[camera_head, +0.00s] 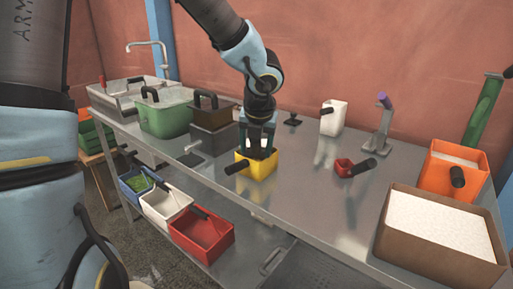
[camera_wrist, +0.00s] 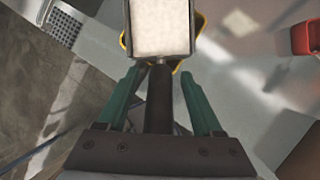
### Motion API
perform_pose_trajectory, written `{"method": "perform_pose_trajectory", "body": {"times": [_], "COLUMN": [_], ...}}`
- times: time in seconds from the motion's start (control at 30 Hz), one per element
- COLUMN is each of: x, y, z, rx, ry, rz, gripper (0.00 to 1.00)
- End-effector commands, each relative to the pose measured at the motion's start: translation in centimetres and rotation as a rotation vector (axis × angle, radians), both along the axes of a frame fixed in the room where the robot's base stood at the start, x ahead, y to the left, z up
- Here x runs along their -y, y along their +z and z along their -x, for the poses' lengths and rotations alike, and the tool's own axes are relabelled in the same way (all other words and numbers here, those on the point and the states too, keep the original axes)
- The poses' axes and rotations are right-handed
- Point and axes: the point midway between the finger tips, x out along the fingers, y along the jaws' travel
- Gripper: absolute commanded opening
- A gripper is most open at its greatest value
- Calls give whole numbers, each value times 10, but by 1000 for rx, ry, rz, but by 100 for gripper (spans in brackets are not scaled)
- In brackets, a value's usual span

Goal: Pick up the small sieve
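In the wrist view, a grey rectangular frame with a pale cream face (camera_wrist: 160,26) looks like the small sieve. Its dark handle (camera_wrist: 160,95) runs back between my fingers. A yellow box (camera_wrist: 177,66) shows partly behind the frame. In the head view, this yellow box (camera_head: 263,169) stands near the table's front edge, with a dark handle at its left. My gripper (camera_head: 258,152) is directly above it, pointing down, and hides most of the sieve. In the wrist view my gripper (camera_wrist: 160,76) has its green fingers on either side of the dark handle, with visible gaps.
A red scoop (camera_head: 344,167) lies to the right. A white container (camera_head: 333,118) and a grey stand (camera_head: 379,140) are behind. An orange box (camera_head: 450,176) and a brown box of pale powder (camera_head: 400,235) are at right. A dark box (camera_head: 213,132) stands left of my gripper.

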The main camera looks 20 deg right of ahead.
Motion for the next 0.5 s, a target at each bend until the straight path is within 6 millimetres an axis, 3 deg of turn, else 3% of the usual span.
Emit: {"method": "perform_pose_trajectory", "body": {"times": [0.07, 0.5], "x": [0, 0], "y": [0, 0], "z": [0, 0], "rx": [0, 0], "ry": [0, 0], "rz": [0, 0], "gripper": [57, 8]}}
